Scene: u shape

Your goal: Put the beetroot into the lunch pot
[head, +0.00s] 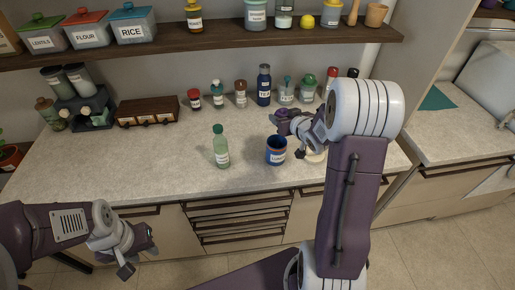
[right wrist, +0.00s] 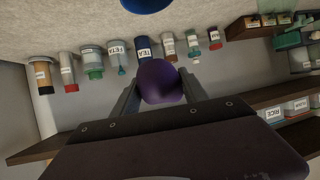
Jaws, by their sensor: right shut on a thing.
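The beetroot (right wrist: 160,82) is round and dark purple, held between the two fingers of my right gripper (right wrist: 162,88) in the right wrist view. In the head view my right gripper (head: 285,130) is over the counter, just behind and to the right of a blue pot. This blue pot (head: 276,151), with a white label too small to read, stands upright and looks like the lunch pot. Its edge also shows at the top of the right wrist view (right wrist: 147,4). My left gripper (head: 138,252) is open and empty, low in front of the counter.
A green bottle (head: 221,148) stands left of the pot. Several labelled jars and bottles line the back of the counter (head: 170,165), with a wooden drawer box (head: 147,112) at left. A shelf (head: 215,42) with containers runs above. The front left counter is clear.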

